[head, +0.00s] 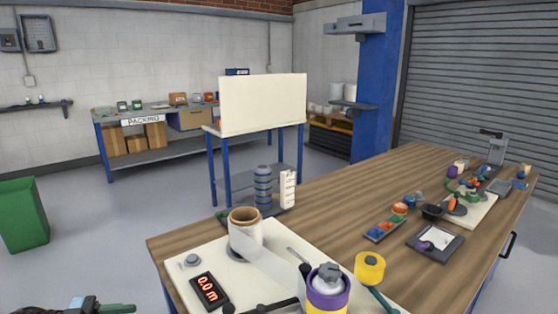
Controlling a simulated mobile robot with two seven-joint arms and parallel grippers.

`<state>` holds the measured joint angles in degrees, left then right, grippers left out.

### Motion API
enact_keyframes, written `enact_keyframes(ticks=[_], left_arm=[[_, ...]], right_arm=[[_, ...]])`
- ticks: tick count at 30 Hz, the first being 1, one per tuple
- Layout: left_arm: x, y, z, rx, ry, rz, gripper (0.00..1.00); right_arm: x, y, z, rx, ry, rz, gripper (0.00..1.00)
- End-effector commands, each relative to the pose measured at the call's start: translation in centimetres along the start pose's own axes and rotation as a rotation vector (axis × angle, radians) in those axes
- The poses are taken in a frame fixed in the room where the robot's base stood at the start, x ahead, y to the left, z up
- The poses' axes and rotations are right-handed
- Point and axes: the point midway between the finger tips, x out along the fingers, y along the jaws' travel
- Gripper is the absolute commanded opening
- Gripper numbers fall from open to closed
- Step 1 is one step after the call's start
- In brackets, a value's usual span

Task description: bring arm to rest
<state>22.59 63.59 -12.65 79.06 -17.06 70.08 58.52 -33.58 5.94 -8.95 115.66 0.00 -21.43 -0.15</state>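Part of my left gripper (112,308) shows at the bottom left edge, over the floor and apart from the wooden workbench (330,215). Green finger parts point right; most of it is cut off, so I cannot tell whether it is open. Nothing is visibly held in the part that shows. My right gripper is not in view. On a cream board (205,250) at the near left of the bench stands a film roll (245,240) with a brown core. A pale strip runs from it toward a purple and yellow roller (328,292) with a grey knob.
A black display (209,291) reads 0.0 m. A yellow tape roll (369,267), a dark tray (435,243) and several small items stand farther right on the bench. A green bin (22,214) stands at left. The floor between the bin and bench is clear.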

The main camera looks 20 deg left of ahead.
Motion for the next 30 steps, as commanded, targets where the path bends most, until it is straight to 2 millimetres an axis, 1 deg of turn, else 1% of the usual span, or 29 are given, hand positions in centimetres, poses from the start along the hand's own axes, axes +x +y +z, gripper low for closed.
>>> enact_keyframes(ticks=[1, 3, 8, 11, 14, 17, 18, 20, 21, 22, 27, 30], left_arm=[[0.0, 0.0, 0.0, 0.000, 0.000, 0.000, 0.46], [1.5, 1.4, 1.4, -0.014, 0.017, -0.059, 0.46], [3.9, 4.0, 4.0, -0.031, 0.019, -0.200, 0.46], [5.3, 6.1, 5.7, -0.055, 0.001, -0.303, 0.46], [6.7, 9.0, 7.4, -0.091, -0.041, -0.422, 0.46], [7.9, 12.7, 9.1, -0.145, -0.121, -0.553, 0.46], [8.2, 14.3, 9.6, -0.172, -0.162, -0.602, 0.46], [8.6, 16.9, 10.4, -0.215, -0.233, -0.669, 0.46], [8.8, 18.7, 10.8, -0.245, -0.286, -0.707, 0.46], [8.9, 20.1, 11.0, -0.271, -0.326, -0.733, 0.46], [9.1, 27.9, 11.5, -0.416, -0.563, -0.819, 0.46], [9.0, 31.6, 11.3, -0.488, -0.675, -0.826, 0.46]], right_arm=[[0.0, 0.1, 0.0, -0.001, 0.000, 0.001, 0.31], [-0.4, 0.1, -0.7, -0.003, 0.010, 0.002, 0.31], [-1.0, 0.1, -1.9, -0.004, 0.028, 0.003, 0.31], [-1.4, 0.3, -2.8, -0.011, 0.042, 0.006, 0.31], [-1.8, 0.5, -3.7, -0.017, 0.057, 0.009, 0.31], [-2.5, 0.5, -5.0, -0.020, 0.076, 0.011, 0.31], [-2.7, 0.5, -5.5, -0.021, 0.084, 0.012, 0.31], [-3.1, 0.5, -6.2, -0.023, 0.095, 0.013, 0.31], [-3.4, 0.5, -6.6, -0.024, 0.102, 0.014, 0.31], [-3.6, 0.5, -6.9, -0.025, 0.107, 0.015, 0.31], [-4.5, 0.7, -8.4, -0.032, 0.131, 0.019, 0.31], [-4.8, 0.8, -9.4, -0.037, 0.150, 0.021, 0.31]])
